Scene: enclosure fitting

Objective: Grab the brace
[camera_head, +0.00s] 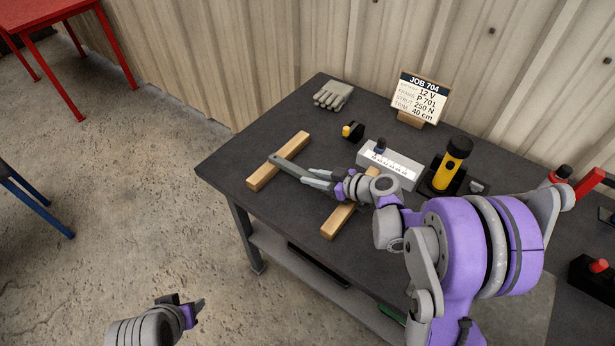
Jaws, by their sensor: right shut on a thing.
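The brace, a slim grey-green bar (289,167), lies across the left wooden block. Its far end shows past the block's middle. The rest runs right towards the second block, hidden by my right gripper. My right gripper (318,179) is shut on the brace between the two blocks. My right arm covers part of the right block. My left gripper (184,305) is at the bottom left, away from the table and above the floor. Nothing shows in it, and its jaw opening is unclear.
Two wooden blocks (264,174) (338,219) lie on the dark table (232,166). Behind are gloves (333,95), a JOB 704 sign (420,97), a white box (404,168) and a yellow-black flashlight (450,167). The table's left front corner is clear.

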